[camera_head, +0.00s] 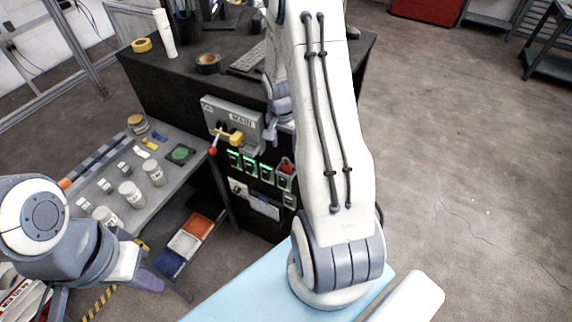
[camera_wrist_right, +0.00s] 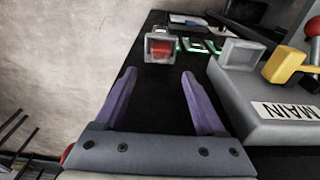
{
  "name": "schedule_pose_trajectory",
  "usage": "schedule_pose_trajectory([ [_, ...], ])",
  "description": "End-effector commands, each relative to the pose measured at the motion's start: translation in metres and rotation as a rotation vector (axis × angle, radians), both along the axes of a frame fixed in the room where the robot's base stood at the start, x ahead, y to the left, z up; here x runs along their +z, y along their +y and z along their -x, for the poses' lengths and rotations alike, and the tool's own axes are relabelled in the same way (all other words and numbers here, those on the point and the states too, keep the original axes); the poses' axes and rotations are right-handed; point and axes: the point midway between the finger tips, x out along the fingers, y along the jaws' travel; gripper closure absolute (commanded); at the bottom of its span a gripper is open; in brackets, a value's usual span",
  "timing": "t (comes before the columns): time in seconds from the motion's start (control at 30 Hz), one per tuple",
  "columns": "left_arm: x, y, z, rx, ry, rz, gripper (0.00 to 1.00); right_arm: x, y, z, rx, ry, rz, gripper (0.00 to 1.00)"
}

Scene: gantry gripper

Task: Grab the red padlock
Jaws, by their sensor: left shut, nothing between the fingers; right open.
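The red padlock (camera_head: 286,168) sits in a small grey holder on the dark front of the desk. In the right wrist view the red padlock (camera_wrist_right: 161,49) shows inside its square grey holder, ahead of and between the fingertips. My right gripper (camera_wrist_right: 157,76) is open and empty, apart from the padlock. My left gripper (camera_head: 150,281) is shut and empty at the lower left, far from the padlock.
The grey MAIN box (camera_wrist_right: 285,108) with a yellow handle (camera_wrist_right: 284,66) and red knob stands close right of my right gripper in the wrist view. Green-lit units (camera_head: 250,165) line the panel beside the padlock. A grey side table (camera_head: 170,180) holds jars.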

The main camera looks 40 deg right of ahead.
Motion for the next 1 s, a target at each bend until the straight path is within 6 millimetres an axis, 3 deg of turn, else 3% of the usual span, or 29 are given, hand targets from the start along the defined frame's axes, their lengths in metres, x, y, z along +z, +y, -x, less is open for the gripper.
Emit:
schedule_pose_trajectory([
  [0.27,0.012,0.0,0.0,-0.002,0.0,0.0,1.0,-0.018,-0.002,-0.001,0.001,0.002,-0.002,0.28],
  [0.57,0.023,0.0,0.0,-0.004,0.0,0.0,1.0,-0.056,-0.005,-0.003,0.002,0.001,-0.002,0.28],
  [0.87,0.022,0.0,0.0,-0.004,0.0,0.0,1.0,-0.06,-0.006,-0.004,0.002,-0.001,0.0,0.28],
  [1.0,0.022,0.0,0.0,-0.004,0.0,0.0,1.0,-0.06,-0.006,-0.003,0.002,0.0,-0.001,0.81],
])
